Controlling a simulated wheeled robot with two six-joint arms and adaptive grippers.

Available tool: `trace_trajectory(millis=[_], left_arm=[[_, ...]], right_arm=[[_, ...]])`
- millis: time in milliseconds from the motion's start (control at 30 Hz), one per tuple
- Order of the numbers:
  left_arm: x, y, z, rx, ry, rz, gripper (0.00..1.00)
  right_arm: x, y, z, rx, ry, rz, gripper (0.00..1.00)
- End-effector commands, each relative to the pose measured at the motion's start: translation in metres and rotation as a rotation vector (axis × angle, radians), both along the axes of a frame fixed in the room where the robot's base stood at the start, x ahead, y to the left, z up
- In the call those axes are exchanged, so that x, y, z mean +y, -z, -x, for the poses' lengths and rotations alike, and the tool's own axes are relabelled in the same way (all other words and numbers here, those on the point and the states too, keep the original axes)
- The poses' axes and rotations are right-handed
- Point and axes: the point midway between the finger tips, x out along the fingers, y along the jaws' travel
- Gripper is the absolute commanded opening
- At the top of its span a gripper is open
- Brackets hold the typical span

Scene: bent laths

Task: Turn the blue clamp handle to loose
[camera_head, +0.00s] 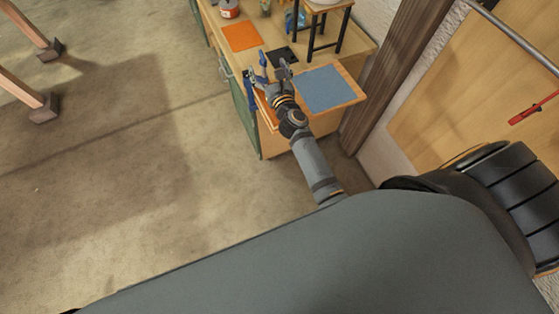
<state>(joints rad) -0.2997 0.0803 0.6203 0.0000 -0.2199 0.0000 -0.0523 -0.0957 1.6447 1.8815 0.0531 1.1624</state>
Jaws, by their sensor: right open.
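A blue clamp (251,97) sits at the left front edge of the wooden workbench. A small blue upright part (263,60) stands just above it in the picture; it looks like the clamp handle, but it is too small to be sure. My right gripper (273,77) is open at the bench's front left corner, close beside the blue parts. I cannot tell whether a finger touches them. The gripper partly hides the clamp and the bench edge. My left gripper is not in view.
The workbench (350,78) carries an orange sheet (240,36), a dark square (281,55), a blue-grey panel (325,89), a black-legged stand (312,45) and a red-and-white can (229,8). A wooden post (395,65) stands right of it.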

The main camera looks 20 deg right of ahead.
Motion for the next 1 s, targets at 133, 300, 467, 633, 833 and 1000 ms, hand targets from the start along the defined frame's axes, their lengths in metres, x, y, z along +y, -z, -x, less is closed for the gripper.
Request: trace_trajectory(millis=[133,300,467,633,833,1000], left_arm=[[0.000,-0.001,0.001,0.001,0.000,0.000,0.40],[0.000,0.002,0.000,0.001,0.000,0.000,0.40],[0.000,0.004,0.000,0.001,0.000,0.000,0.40],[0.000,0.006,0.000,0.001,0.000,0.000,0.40],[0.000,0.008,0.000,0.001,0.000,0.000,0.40],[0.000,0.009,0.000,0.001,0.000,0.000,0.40]], right_arm=[[0.002,0.002,0.036,0.003,0.000,-0.003,0.83],[0.017,0.015,0.059,0.014,-0.088,0.266,0.83],[0.036,0.044,0.070,0.038,-0.219,0.619,0.83],[0.049,0.079,0.085,0.067,-0.347,0.912,0.83],[0.055,0.123,0.101,0.110,-0.463,1.146,0.83],[0.056,0.159,0.118,0.143,-0.569,1.329,0.83]])
